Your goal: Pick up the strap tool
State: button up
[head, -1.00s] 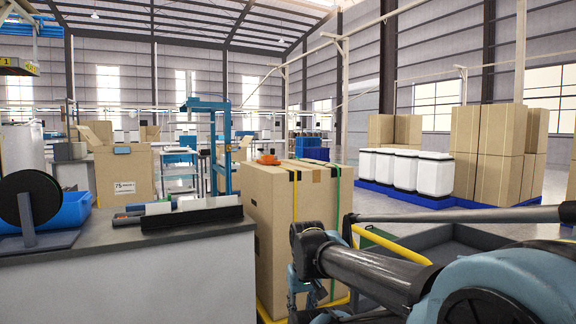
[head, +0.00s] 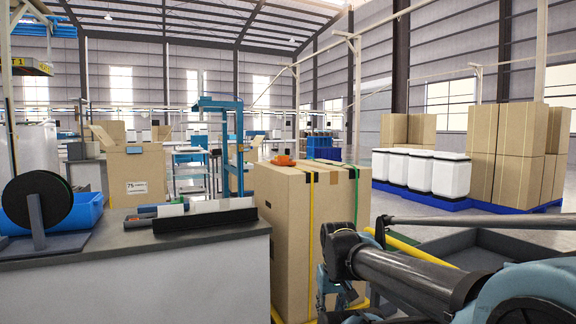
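A small orange object (head: 283,160), perhaps the strap tool, lies on top of a tall cardboard box (head: 285,215) in the head view. It is too small to make out in detail. A yellow strap and a green strap run over the box. My arm (head: 400,275) reaches in from the lower right, in front of the box's lower right side. Its far end drops toward the bottom edge of the picture. I cannot make out my gripper's fingers, and the arm is well below and to the right of the orange object.
A yellow rail and dark bin stand by my arm. White containers (head: 436,174) and stacked cartons (head: 505,150) stand at back right.

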aim_at(286, 160)
jog(key=i, duration=0.85)
jog(key=u, duration=0.05)
